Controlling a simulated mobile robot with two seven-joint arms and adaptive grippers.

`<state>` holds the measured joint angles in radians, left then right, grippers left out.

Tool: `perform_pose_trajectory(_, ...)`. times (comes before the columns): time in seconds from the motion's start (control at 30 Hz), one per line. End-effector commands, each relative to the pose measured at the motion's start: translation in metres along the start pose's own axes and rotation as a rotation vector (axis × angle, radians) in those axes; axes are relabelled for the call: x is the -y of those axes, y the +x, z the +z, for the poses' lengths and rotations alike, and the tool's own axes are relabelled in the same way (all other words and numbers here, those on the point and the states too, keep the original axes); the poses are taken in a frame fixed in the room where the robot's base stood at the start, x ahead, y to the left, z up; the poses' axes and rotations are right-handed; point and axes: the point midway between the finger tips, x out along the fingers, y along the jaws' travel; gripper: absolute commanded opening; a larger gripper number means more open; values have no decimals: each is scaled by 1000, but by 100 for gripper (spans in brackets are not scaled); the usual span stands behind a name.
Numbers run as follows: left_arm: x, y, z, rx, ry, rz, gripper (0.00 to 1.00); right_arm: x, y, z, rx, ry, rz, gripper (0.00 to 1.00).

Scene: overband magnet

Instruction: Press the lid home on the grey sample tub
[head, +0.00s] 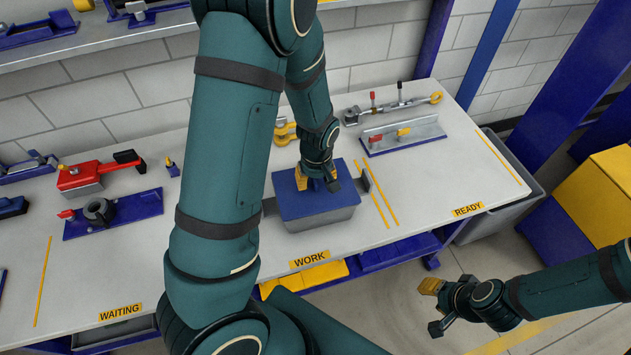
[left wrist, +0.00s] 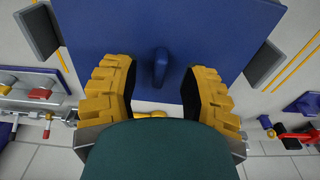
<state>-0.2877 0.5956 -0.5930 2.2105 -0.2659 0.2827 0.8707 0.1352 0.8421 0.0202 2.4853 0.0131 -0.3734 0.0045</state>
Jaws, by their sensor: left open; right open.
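The grey sample tub (head: 325,219) stands in the WORK area of the bench. Its blue lid (head: 290,201) lies on top and covers the opening; I cannot tell whether it sits fully down. My left gripper (head: 318,181) is over the lid, pointing down, its yellow fingers open. In the left wrist view the open left gripper (left wrist: 160,75) has the lid's small blue knob (left wrist: 160,66) between its fingers, with gaps on both sides. The blue lid (left wrist: 205,25) fills the upper middle there. My right gripper (head: 433,307) is open and empty, beyond the bench's front edge.
Dark upright plates (head: 364,176) flank the tub. A toggle clamp fixture (head: 402,135) stands at back right, with a rod (head: 400,108) behind it. A red tool (head: 98,174) and a blue fixture (head: 113,214) are at left. Bench near the READY label (head: 467,210) is clear.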

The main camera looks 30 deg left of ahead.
Motion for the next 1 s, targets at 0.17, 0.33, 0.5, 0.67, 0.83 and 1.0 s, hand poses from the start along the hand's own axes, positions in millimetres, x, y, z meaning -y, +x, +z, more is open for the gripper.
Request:
perform_pose_trajectory(0.17,-2,-37,0,-2,2,7,44,0,0,0,0,0,0,39)
perform_pose_trajectory(0.33,-2,-71,0,-2,2,6,44,0,0,0,0,0,0,39)
perform_pose_trajectory(0.5,-1,-94,0,-2,2,5,44,0,0,0,0,0,0,39)
perform_pose_trajectory(0.67,0,-103,0,0,0,2,44,0,0,0,0,0,0,39)
perform_pose_trajectory(0.83,0,-104,0,1,0,1,44,0,0,0,0,0,0,39)
perform_pose_trajectory(1.0,0,-104,0,1,0,1,44,0,0,0,0,0,0,39)
